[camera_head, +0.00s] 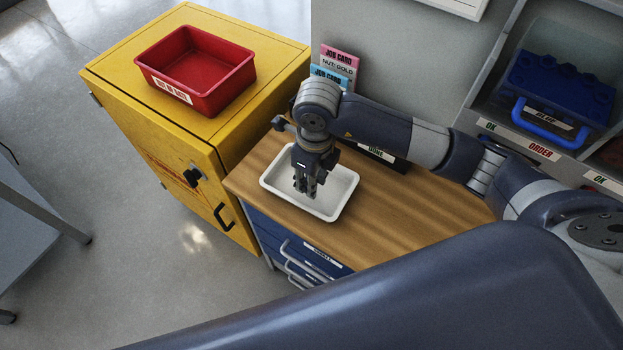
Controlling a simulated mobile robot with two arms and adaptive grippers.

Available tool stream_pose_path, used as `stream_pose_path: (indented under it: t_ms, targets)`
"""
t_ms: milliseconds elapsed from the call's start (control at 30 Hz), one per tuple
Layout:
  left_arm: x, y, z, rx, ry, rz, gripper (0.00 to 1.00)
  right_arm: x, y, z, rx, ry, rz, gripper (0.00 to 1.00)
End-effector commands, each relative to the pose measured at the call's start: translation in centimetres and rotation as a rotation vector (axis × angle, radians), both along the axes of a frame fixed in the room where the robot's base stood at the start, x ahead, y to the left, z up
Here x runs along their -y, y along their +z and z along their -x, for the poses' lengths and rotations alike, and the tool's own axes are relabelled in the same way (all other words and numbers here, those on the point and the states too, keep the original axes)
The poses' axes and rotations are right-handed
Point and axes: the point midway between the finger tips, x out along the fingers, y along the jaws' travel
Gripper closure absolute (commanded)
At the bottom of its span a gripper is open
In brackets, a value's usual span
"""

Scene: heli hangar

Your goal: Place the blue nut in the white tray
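The white tray (347,190) sits on the wooden top of a blue drawer cabinet, near its left end. My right gripper (305,190) comes in from the right and points down over the tray, with its fingertips inside the tray's outline. The fingers look close to each other, but the gap is too small to read. I see no blue nut, either in the visible part of the tray or at the fingertips. The gripper hides part of the tray floor. My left gripper is not in view.
A red bin (215,95) stands on a yellow cabinet (115,70) at the left. Job cards (338,63) lean at the wall behind my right arm. A blue case (558,90) sits on the right shelf. The wooden top (420,215) is clear right of the tray.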

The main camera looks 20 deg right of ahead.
Motion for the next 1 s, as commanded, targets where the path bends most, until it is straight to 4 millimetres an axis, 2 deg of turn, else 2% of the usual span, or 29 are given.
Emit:
stream_pose_path:
  t_ms: [100, 200, 267, 500, 767, 900, 933, 1000]
  targets:
    - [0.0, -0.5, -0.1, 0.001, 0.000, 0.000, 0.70, 0.5, -0.3, -1.7, 0.001, -0.001, -0.001, 0.90]
    - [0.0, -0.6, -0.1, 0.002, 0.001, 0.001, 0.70, 0.7, -0.3, -2.2, 0.000, 0.000, -0.001, 0.90]
    - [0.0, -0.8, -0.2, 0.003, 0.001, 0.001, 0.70, 0.8, -0.6, -2.3, -0.001, 0.001, -0.002, 0.90]
    - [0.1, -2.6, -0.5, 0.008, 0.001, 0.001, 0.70, 0.7, -3.9, -2.2, -0.002, 0.001, -0.001, 0.90]
    - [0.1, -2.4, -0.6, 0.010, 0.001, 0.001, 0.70, 0.8, -3.7, -2.2, 0.001, 0.001, -0.001, 0.90]
    - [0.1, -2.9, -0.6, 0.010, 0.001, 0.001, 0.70, 0.8, -4.2, -2.2, 0.000, 0.001, 0.000, 0.90]
    - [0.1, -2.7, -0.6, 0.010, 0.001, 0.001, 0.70, 0.8, -4.0, -2.2, 0.001, 0.001, -0.001, 0.69]
    - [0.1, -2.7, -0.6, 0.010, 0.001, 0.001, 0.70, 0.8, -4.0, -2.2, 0.000, 0.001, 0.000, 0.56]
